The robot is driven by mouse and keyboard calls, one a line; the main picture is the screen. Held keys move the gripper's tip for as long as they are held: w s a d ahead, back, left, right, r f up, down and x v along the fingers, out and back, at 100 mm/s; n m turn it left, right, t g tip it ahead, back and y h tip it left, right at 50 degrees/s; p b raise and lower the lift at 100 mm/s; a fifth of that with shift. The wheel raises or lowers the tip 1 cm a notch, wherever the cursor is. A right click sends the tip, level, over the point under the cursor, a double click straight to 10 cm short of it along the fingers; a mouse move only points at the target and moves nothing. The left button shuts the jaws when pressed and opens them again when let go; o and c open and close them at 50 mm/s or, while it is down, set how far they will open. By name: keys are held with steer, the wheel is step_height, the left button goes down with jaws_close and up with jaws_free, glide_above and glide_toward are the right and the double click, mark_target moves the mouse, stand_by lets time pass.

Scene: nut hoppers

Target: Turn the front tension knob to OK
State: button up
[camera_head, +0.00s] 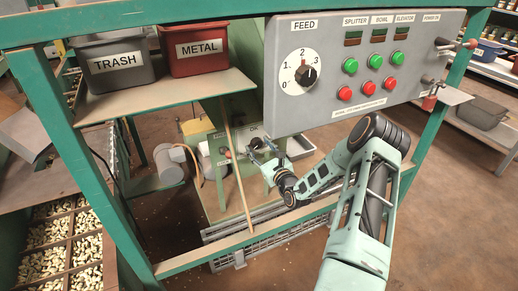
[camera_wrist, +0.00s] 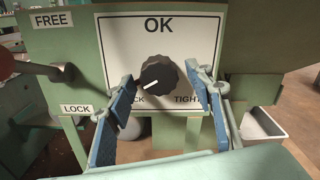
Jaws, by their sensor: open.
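The front tension knob (camera_wrist: 162,80) is black and ribbed, in the middle of a white plate (camera_wrist: 125,38) in the wrist view. Its white pointer mark aims down and left, toward a partly hidden label ending in "CK". "OK" is printed above the knob and "TIGHT" at its lower right. My gripper (camera_wrist: 163,92) is open, its blue-padded fingers on the left and right of the knob; contact cannot be told. In the head view my gripper (camera_head: 262,152) is at the green machine (camera_head: 217,182) below the control panel, and the knob is hard to make out.
A lever (camera_wrist: 45,69) beside FREE and LOCK labels sticks out left of the plate. A metal tray (camera_wrist: 262,124) is at the right. A green frame bar (camera_head: 235,246) crosses below.

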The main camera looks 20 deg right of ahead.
steer(key=c, duration=1.2)
steer(key=shift+o, duration=0.2)
